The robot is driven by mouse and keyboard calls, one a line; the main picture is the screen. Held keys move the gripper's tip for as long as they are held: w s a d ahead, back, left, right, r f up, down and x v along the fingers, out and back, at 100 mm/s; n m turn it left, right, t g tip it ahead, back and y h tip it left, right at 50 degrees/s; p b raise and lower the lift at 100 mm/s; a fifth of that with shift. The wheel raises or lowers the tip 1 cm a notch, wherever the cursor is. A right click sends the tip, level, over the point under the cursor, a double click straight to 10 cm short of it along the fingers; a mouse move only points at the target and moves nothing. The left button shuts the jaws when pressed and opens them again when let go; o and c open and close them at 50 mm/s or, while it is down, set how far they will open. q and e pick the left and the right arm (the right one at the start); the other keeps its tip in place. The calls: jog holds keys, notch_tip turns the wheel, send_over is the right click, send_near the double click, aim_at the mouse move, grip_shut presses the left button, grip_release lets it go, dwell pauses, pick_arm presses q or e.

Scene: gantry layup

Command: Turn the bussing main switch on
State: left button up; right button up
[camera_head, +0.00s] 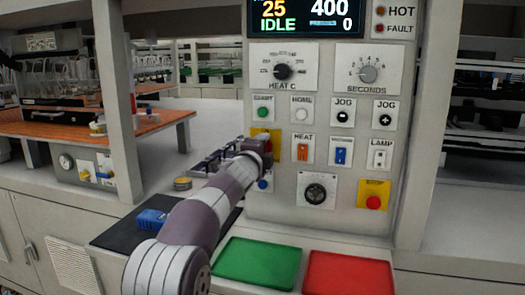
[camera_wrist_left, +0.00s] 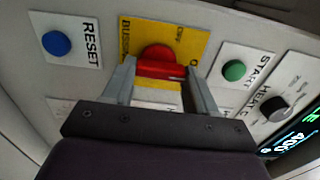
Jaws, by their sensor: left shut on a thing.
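The bussing main switch is a red rotary knob (camera_wrist_left: 158,62) with a bar handle on a yellow plate (camera_wrist_left: 190,40). In the left wrist view its bar lies across the picture between my fingers, roughly along the panel's vertical. The plate's lettering is partly covered. In the head view the yellow plate (camera_head: 259,132) shows above my left gripper (camera_head: 266,150), which hides most of the knob. My left gripper (camera_wrist_left: 161,72) is shut on the red knob, one finger at each end of the bar. My right gripper is not in view.
A green START button (camera_wrist_left: 234,71) and a blue RESET button (camera_wrist_left: 57,43) sit on either side of the switch. A green tray (camera_head: 258,262) and a red tray (camera_head: 348,274) lie below the panel.

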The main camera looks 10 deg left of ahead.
pick_arm(q)
jog(key=o, duration=1.1)
jog(key=shift+c, duration=0.2)
jog(key=s+b, duration=0.4)
jog(key=s, duration=0.8)
jog(key=shift+s+a+b, duration=0.2)
jog(key=shift+s+b, duration=0.1)
